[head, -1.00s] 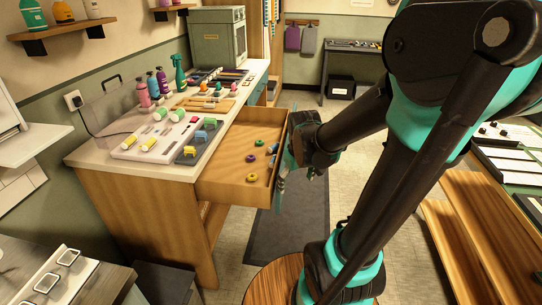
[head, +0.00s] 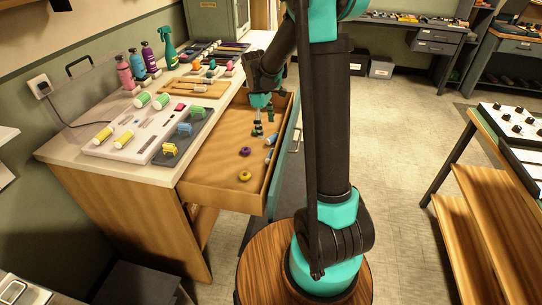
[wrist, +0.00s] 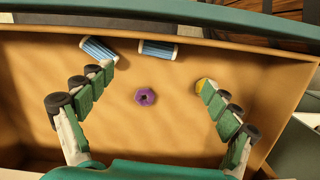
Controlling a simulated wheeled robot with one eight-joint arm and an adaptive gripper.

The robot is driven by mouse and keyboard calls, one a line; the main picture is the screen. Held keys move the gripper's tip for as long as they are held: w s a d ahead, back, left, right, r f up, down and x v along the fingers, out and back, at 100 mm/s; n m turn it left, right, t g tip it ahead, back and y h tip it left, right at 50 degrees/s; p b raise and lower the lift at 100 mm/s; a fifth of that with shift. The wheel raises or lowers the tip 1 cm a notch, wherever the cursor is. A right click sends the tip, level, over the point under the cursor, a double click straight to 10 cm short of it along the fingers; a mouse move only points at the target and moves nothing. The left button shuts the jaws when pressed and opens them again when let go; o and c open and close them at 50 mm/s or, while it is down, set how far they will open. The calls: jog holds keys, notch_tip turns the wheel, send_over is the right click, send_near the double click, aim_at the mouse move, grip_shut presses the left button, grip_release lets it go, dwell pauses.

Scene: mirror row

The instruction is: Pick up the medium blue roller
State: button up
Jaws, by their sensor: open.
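Two blue striped rollers lie in the open drawer (head: 222,170). In the wrist view, one roller (wrist: 99,50) is at the upper left, tilted, close to the left fingertip. The other roller (wrist: 158,49) lies against the drawer wall, between and beyond the fingertips. I cannot tell which is the medium one. In the head view, blue shows by the drawer's right wall (head: 271,140). My gripper (head: 257,130) is open and empty above the drawer; its spread fingers (wrist: 155,76) also show in the wrist view.
A purple ring (wrist: 145,97) lies between my fingers. A yellow ring (head: 244,175) lies nearer the drawer's near end.

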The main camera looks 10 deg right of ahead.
send_over(271, 153)
jog(key=f, duration=0.8)
jog(key=shift+s+a+f, duration=0.15)
jog(key=shift+a, duration=0.2)
jog(key=shift+d+f, duration=0.15)
jog(key=shift+f, duration=1.1)
jog(key=shift+d+f, duration=0.15)
jog(key=shift+f, duration=1.1)
jog(key=shift+c, duration=0.4)
jog(key=c, duration=1.2)
jog(key=shift+o, duration=0.2)
